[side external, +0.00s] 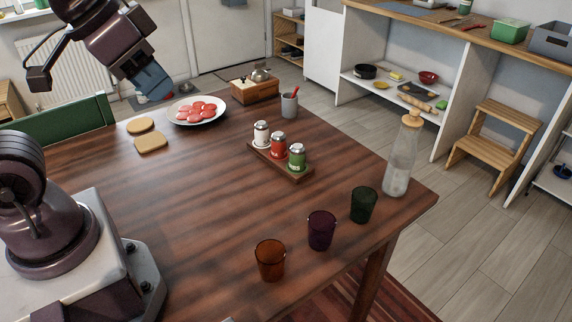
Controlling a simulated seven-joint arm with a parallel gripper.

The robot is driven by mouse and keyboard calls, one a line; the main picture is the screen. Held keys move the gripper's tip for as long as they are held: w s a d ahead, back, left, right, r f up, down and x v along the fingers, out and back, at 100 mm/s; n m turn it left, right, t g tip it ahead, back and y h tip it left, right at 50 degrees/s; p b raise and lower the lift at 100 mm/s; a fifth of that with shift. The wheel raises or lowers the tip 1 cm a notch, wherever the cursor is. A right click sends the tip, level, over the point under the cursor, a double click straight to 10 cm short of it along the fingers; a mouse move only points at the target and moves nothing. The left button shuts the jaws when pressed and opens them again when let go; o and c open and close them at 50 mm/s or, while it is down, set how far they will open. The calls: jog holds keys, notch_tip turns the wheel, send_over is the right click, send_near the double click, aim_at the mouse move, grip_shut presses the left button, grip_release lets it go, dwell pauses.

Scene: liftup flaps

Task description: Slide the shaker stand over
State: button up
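The shaker stand (279,167) is a low, narrow wooden tray on the table, right of the middle. It holds a white shaker (261,134), a red shaker (278,146) and a green shaker (297,158) in a row, all upright with metal tops. My gripper (156,88) is at the upper left, raised above the far left part of the table and well apart from the stand. It points down and to the right. Its fingers are small and dark here, so I cannot tell whether they are open or shut.
A glass bottle (402,158) stands right of the stand. Green (363,205), purple (321,230) and orange (270,260) tumblers line the near side. A grey cup (289,106), wooden box (254,91) and plate (197,118) stand behind.

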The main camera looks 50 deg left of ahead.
jog(key=w, duration=0.1)
jog(key=w+m, duration=0.1)
jog(key=w+g, duration=0.1)
jog(key=shift+w+r+m, duration=0.2)
jog(key=shift+r+m, duration=0.1)
grip_shut()
jog(key=w+d+f+m+g+y, duration=0.1)
jog(key=w+f+m+g+y, duration=0.2)
jog(key=w, duration=0.5)
jog(key=w+d+f+m+g, duration=0.1)
jog(key=w+d+f+m, duration=0.2)
jog(key=w, duration=0.5)
jog(key=w+d+f+m+y, duration=0.2)
jog(key=w+f+m+y, duration=0.1)
jog(key=w+f+m, duration=0.4)
jog(key=m+y, duration=0.3)
send_near(297, 182)
jog(key=shift+g, duration=0.4)
jog(key=d, duration=0.2)
jog(key=d+r, duration=0.1)
jog(key=d, duration=0.2)
jog(key=shift+w+d+r, duration=0.25)
jog(key=shift+w+d, duration=0.05)
jog(key=shift+w, duration=0.05)
jog(key=x, duration=0.8)
jog(key=shift+a+f, duration=0.15)
jog(key=a, duration=0.3)
jog(key=shift+a+f, duration=0.1)
jog(key=shift+a, duration=0.5)
